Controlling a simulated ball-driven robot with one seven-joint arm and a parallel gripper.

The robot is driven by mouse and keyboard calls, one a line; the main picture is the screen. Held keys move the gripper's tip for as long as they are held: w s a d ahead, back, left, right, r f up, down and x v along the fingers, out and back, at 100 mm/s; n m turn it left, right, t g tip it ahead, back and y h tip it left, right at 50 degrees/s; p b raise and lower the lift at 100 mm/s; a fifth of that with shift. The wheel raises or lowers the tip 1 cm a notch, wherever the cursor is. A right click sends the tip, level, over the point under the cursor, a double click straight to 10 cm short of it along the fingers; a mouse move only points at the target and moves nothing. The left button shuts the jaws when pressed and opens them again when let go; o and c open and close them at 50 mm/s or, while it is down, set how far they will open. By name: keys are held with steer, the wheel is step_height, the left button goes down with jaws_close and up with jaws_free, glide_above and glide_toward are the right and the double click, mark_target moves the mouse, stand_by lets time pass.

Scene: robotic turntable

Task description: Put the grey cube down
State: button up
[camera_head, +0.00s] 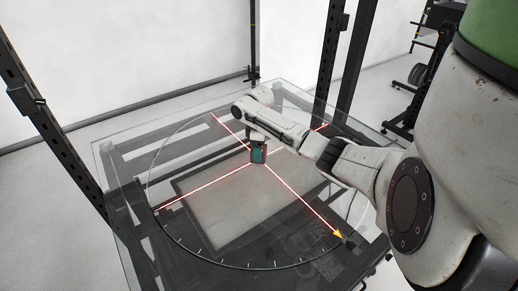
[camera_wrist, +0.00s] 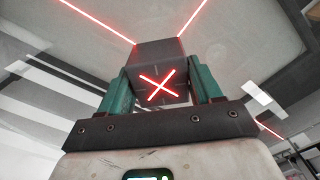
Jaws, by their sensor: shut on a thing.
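The grey cube (camera_wrist: 162,52) shows in the wrist view between the two teal fingers of my gripper (camera_wrist: 160,88). A red laser cross lies on the cube's near face. The fingers touch or nearly touch its two sides, and the gripper is shut on it. In the head view my gripper (camera_head: 258,156) is over the middle of the round glass turntable (camera_head: 200,262), close to where the red lines cross. The cube is hidden or too small to make out there. I cannot tell whether its underside touches the glass.
Red laser lines (camera_head: 300,200) cross the turntable, and a yellow arrow marker (camera_head: 338,234) sits at its front right rim. Dark upright posts (camera_head: 330,60) stand around the table. A weight rack (camera_head: 420,75) is at the back right. The glass around the gripper looks clear.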

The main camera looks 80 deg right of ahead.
steer(key=o, duration=1.2)
steer(key=shift+c, duration=0.2)
step_height(320, 180, up, 12)
steer(key=shift+r+b, duration=0.25)
steer(key=shift+b, duration=0.1)
